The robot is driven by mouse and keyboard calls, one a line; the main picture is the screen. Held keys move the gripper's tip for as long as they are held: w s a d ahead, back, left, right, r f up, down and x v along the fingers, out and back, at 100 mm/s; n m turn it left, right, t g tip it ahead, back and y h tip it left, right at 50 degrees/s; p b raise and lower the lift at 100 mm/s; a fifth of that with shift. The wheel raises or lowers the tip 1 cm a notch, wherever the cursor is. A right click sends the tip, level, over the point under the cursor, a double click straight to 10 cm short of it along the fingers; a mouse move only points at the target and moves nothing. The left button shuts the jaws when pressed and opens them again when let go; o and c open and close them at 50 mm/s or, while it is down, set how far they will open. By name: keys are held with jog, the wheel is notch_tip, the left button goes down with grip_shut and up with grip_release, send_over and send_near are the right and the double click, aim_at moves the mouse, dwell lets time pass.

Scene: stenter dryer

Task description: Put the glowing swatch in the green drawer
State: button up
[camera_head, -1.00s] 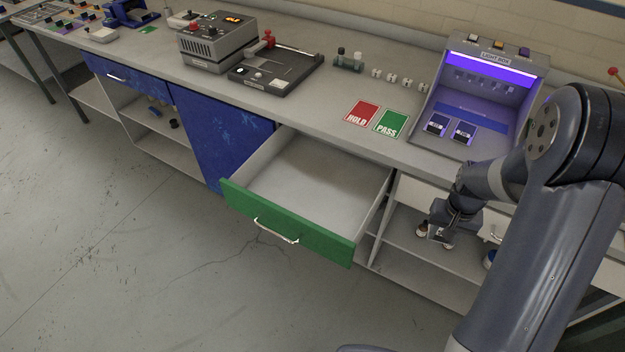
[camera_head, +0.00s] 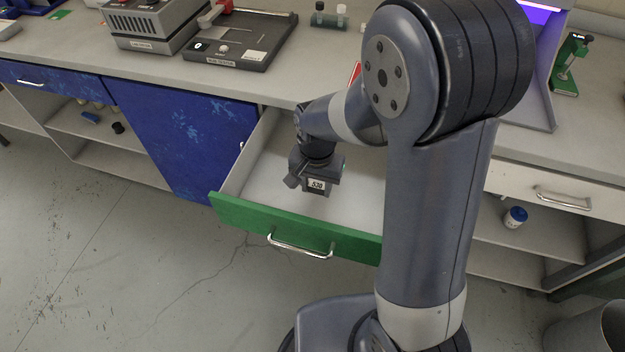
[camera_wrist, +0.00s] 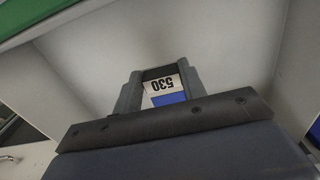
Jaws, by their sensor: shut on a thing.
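The green drawer (camera_head: 238,212) stands open below the counter, with its pale interior bare around my gripper. My gripper (camera_head: 316,178) is over the drawer's opening, pointing down, behind the green front. It is shut on a swatch (camera_head: 317,185) with a white label reading 530. In the wrist view the swatch (camera_wrist: 163,88) sits between the two fingers and shows the label and a blue patch. No glow shows on it here. The drawer's pale inside (camera_wrist: 235,45) surrounds it. I cannot tell how far the swatch is above the drawer floor.
A blue cabinet door (camera_head: 180,135) is left of the drawer. A white drawer (camera_head: 545,190) is at right.

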aim_at(317, 194)
dwell(0.3)
jog(key=shift+f+b, duration=2.6)
jog(key=shift+f, duration=0.75)
jog(key=o, duration=1.1)
jog(key=shift+c, duration=0.2)
jog(key=shift+r, duration=0.1)
notch_tip(317, 194, up, 11)
jog(key=shift+f+p, duration=0.15)
jog(key=shift+p, duration=0.6)
